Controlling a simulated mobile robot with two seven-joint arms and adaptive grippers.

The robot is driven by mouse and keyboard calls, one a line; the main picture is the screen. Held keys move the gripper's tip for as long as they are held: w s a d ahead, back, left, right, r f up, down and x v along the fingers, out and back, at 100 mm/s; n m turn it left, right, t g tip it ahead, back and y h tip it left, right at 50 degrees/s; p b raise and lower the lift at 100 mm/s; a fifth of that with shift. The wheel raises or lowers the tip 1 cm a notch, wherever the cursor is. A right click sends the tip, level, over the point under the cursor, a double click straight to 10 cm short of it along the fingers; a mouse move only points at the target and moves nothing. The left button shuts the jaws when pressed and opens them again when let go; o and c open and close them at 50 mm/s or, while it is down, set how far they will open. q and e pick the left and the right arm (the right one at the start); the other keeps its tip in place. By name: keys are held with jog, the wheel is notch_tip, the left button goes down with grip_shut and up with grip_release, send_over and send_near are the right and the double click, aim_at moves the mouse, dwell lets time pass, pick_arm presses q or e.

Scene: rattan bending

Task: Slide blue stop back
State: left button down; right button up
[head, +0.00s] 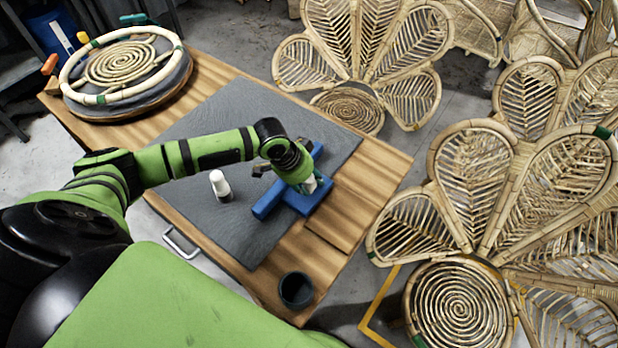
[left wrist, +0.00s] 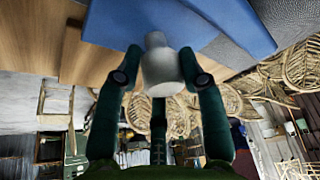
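The blue stop (head: 266,203) lies on the grey mat on the workbench, beneath my left gripper (head: 312,184). In the left wrist view, my left gripper (left wrist: 161,70) has its two fingers on either side of a pale grey knob (left wrist: 160,68), with the blue surface (left wrist: 150,18) right beyond it. The fingers are very near the knob's sides; whether they press on it cannot be told. My wrist hides part of the blue piece in the head view. My right gripper is not in view.
A small white bottle (head: 220,186) stands on the grey mat (head: 245,115), left of the stop. A dark cup (head: 296,290) is at the bench's near edge. A round rattan coil form (head: 122,62) sits at the far left. Rattan chairs (head: 460,300) stand right of the bench.

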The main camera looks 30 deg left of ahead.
pick_arm(q)
jog(key=shift+w+r, duration=0.2)
jog(key=shift+d, duration=0.3)
jog(key=d+p, duration=0.1)
jog(key=d, duration=0.3)
jog(key=s+d+p, duration=0.1)
jog(key=d+p, duration=0.1)
jog(key=d, duration=0.3)
jog(key=d+p, duration=0.2)
jog(key=d, duration=0.3)
jog(key=shift+s+r, duration=0.25)
jog(key=shift+s, duration=0.05)
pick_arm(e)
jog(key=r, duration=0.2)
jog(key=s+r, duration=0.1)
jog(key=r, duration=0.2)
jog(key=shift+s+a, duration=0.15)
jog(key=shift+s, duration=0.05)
pick_arm(q)
jog(key=c, duration=0.9)
grip_release()
jog(key=shift+o, duration=0.4)
jog(key=shift+f, duration=0.25)
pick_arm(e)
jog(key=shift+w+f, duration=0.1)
pick_arm(q)
jog(key=shift+s, duration=0.1)
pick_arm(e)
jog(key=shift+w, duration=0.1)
